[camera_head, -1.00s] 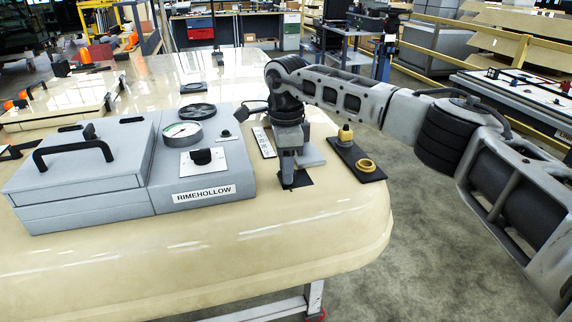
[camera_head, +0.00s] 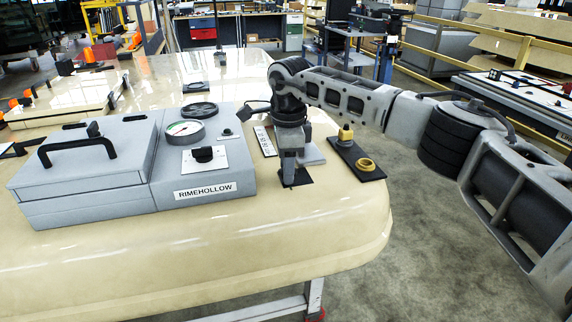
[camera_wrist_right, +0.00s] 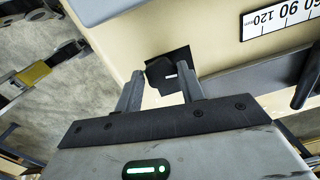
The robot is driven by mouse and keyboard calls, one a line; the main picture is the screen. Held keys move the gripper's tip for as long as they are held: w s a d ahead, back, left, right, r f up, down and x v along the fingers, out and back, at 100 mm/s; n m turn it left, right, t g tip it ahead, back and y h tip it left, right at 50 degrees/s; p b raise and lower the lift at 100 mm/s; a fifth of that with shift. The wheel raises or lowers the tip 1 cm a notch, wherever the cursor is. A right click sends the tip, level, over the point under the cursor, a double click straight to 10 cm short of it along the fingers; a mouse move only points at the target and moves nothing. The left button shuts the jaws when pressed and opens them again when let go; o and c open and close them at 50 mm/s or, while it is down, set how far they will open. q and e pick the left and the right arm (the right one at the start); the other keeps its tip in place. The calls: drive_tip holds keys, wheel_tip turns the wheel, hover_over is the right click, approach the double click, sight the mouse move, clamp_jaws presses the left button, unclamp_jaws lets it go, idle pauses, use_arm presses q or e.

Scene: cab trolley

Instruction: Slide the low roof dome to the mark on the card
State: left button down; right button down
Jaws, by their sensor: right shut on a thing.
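A dark rounded piece with a small white mark, apparently the low roof dome (camera_wrist_right: 160,73), sits over a black square patch on the cream roof (camera_head: 330,236). My right gripper (camera_head: 290,183) points down at this patch beside the grey box. In the right wrist view its fingers (camera_wrist_right: 161,90) stand on both sides of the dark piece, shut on it. In the head view the gripper hides the piece. A white card (camera_head: 265,141) with a printed scale lies just behind and left of the gripper. Its numbers show in the right wrist view (camera_wrist_right: 280,18). My left gripper is not in view.
A grey console labelled RIMEHOLLOW (camera_head: 207,192), with a gauge (camera_head: 185,131) and black knob, stands close left. A black plate (camera_head: 360,168) with a yellow knob and yellow ring lies right of the gripper. The roof's front is clear to its rounded edge.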

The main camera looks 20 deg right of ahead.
drive_tip(key=shift+s+a+f+g, duration=0.3)
drive_tip(key=shift+s+f, duration=0.15)
drive_tip(key=shift+s, duration=0.25)
drive_tip(key=c, duration=0.9)
unclamp_jaws()
drive_tip(key=shift+s+d+r, duration=0.1)
drive_tip(key=shift+s+r, duration=0.05)
drive_tip(key=shift+s, duration=0.1)
drive_tip(key=shift+c, duration=0.2)
drive_tip(key=shift+s+r, duration=0.15)
drive_tip(key=shift+w, duration=0.2)
